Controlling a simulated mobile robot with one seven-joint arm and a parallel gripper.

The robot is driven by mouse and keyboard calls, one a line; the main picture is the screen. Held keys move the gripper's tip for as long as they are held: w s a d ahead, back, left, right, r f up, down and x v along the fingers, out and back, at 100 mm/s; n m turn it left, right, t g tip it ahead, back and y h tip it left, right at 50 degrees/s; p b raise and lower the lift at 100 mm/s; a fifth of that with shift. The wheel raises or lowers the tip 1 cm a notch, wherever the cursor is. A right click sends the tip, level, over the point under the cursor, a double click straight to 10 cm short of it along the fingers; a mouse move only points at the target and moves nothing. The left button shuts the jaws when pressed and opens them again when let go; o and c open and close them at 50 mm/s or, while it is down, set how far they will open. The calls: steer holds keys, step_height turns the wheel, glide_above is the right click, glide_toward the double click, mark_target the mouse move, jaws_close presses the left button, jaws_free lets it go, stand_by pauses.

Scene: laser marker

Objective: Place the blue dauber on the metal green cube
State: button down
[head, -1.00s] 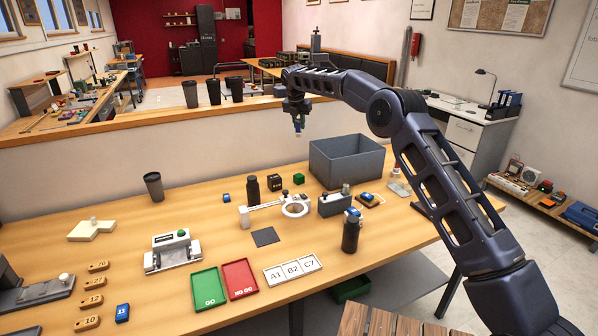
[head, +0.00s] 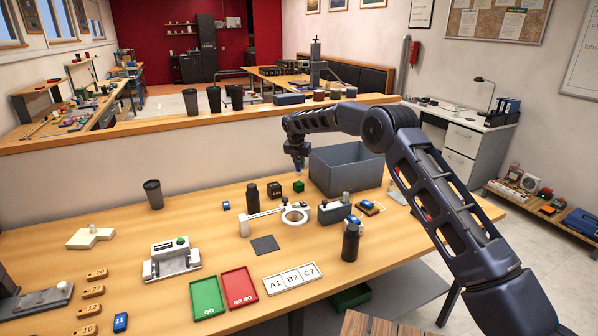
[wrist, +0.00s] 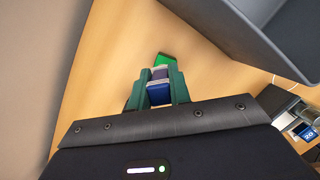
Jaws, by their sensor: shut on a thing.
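My gripper (head: 298,163) hangs just above the green cube (head: 299,187), fingers pointing down. In the wrist view (wrist: 159,80) its two green-looking fingers are shut on the blue dauber (wrist: 158,95), which has a pale band and a dark part beyond the blue. The green cube also shows in the wrist view (wrist: 166,60), just beyond the dauber. It stands on the table between a black cube and the grey bin. I cannot tell whether the dauber touches the green cube.
The grey bin (head: 347,170) stands close to the right of my gripper. A black cube (head: 274,189) is just left of the green cube. A dark bottle (head: 252,197) and a white ring fixture (head: 294,214) stand nearby. The table's left middle is fairly clear.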

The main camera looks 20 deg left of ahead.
mark_target(299, 170)
steer(key=shift+f, duration=1.95)
steer(key=c, duration=1.3)
jaws_free()
steer(key=shift+f, duration=0.15)
steer(key=v, duration=1.2)
steer(key=shift+r, duration=0.25)
